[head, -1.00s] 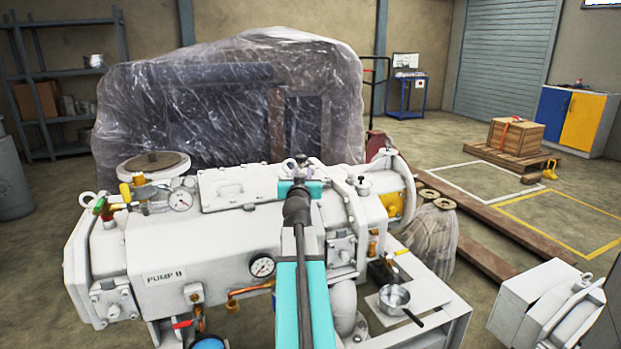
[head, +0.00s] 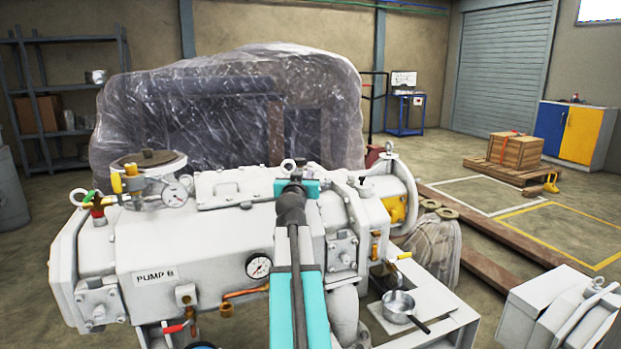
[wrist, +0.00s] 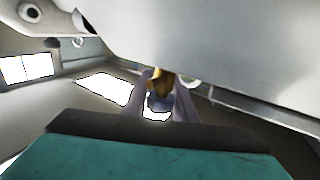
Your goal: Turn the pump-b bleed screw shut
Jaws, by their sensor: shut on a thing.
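Pump B (head: 200,240) is the large white machine across the middle of the head view, with its name on a plate (head: 157,274). My teal arm reaches over its top, and my gripper is hidden there. In the wrist view my gripper (wrist: 160,103) has its two grey fingers on either side of a small brass-coloured piece (wrist: 161,77), close beside a big pale surface. The gripper is shut on this piece, which looks like the bleed screw. Its lower part is blurred, and I cannot tell how far it is screwed in.
Gauges (head: 258,265), copper pipe and a red-handled valve (head: 176,328) are on the pump's near side. A metal pan (head: 398,304) sits on the frame at right. A plastic-wrapped machine (head: 230,110) stands close behind. Open floor lies to the right, beyond wooden beams (head: 490,259).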

